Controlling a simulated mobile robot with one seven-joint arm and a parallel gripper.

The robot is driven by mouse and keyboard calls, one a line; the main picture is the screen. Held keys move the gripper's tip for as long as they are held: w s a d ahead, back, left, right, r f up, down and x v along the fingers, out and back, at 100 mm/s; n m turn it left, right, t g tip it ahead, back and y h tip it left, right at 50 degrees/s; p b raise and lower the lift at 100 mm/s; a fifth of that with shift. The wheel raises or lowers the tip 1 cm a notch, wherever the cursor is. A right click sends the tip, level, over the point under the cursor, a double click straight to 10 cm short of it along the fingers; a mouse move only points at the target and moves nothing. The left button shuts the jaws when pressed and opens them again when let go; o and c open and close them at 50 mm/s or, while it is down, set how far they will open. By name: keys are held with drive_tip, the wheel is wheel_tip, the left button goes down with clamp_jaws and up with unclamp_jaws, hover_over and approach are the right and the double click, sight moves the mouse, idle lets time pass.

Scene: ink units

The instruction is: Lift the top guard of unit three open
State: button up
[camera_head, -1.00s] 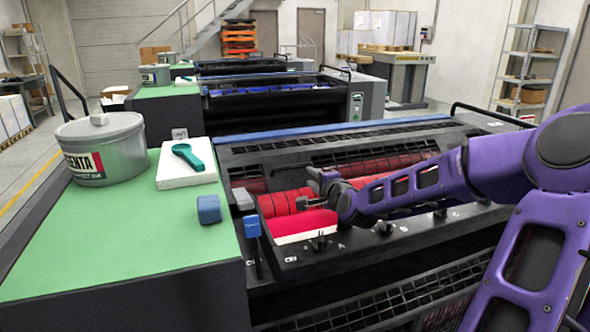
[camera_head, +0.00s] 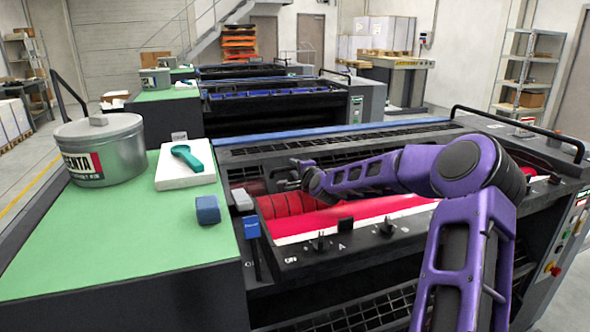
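The nearest ink unit (camera_head: 262,282) is a black machine with red rollers (camera_head: 290,205) showing in an open trough. A black slotted grille guard (camera_head: 350,147) lies along its top behind the trough and looks down flat. I cannot read a unit number on it. A black bar handle (camera_head: 515,127) stands at the unit's right end. My gripper (camera_head: 285,175) is over the left part of the trough, in front of the grille. It is small and dark, and its finger gap is unclear. My purple arm hides part of the rollers and grille.
A green-topped cabinet (camera_head: 110,235) at left carries a magenta ink tin (camera_head: 125,150), a white pad (camera_head: 185,180) with a teal tool (camera_head: 187,156), and a blue block (camera_head: 207,209). Two similar units (camera_head: 280,105) stand behind. A control panel (camera_head: 560,245) is on the right side.

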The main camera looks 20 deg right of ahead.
drive_tip(key=shift+c, duration=0.2)
clamp_jaws()
idle(1.2)
